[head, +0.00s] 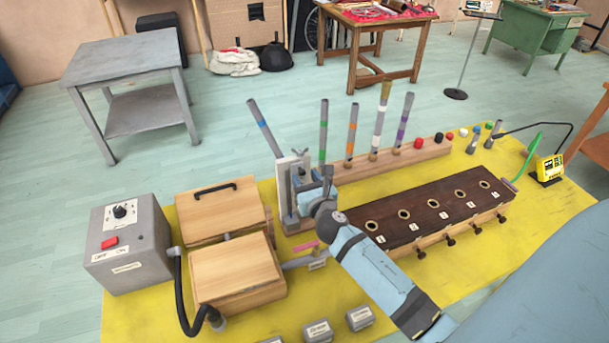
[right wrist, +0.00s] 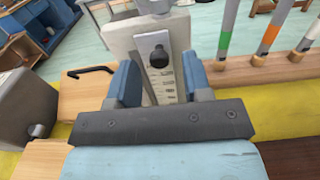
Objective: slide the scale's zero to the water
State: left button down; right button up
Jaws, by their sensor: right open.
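A pale scale strip (right wrist: 167,88) with dark tick marks and small figures runs down a light upright board (right wrist: 130,40); a dark round knob (right wrist: 158,56) sits above the marks. In the head view the board (head: 285,172) stands behind my right gripper (head: 308,190). The gripper is open, its blue fingers on either side of the scale in the right wrist view (right wrist: 160,78). I cannot tell whether either finger touches it. The water level cannot be made out, and the scale's lower end is hidden behind the gripper. My left gripper is not in view.
A wooden rack (head: 430,150) with several colour-banded tubes stands behind. Wooden boxes (head: 215,211) and a grey control box (head: 128,250) stand left on the yellow surface (head: 330,300). Small grey blocks (head: 318,330) lie in front.

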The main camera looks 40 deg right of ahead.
jog(key=shift+w+d, duration=0.1)
jog(key=shift+w, duration=0.35)
grip_shut()
jog(key=shift+f, duration=0.3)
grip_release()
